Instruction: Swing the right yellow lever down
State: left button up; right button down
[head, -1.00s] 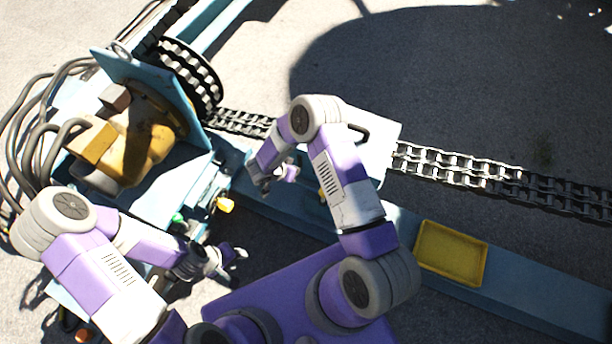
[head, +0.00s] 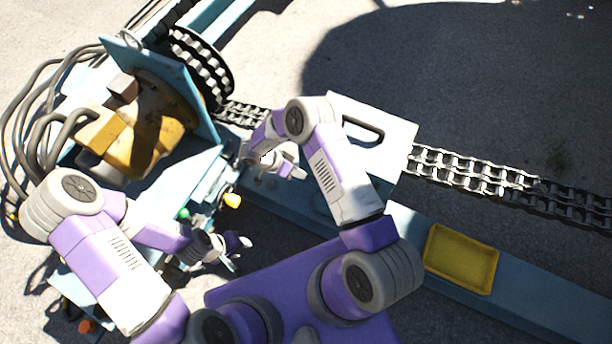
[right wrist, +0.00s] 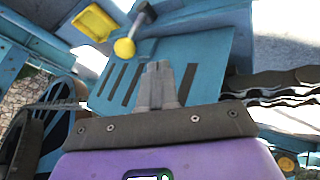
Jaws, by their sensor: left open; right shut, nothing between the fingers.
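In the right wrist view, a lever with a round yellow knob (right wrist: 124,48) and a grey rod stands by a blue slotted panel (right wrist: 178,52). My right gripper (right wrist: 158,68) is shut and empty; its fingertips appear right of and below the knob, apart from it in the picture. In the head view, my right gripper (head: 298,171) is near the blue beam, below the white plate. A small yellow knob (head: 232,200) shows to its left; I cannot tell if it is the same lever. My left gripper (head: 240,252) is open and empty, lower left.
A yellow tray (head: 461,259) lies on the blue beam (head: 540,308). A heavy chain (head: 470,170) runs right from the white plate (head: 395,140). A yellow-brown motor (head: 135,140) with thick cables stands at left. A green knob (head: 183,213) is near my left arm.

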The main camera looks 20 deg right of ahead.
jog(key=s+d+f+b, duration=0.2)
jog(key=s+d+f, duration=0.3)
jog(key=d, duration=0.2)
jog(key=shift+s+f+b, duration=0.15)
jog(key=shift+f+b, duration=0.1)
jog(key=shift+b, duration=0.05)
dwell(0.3)
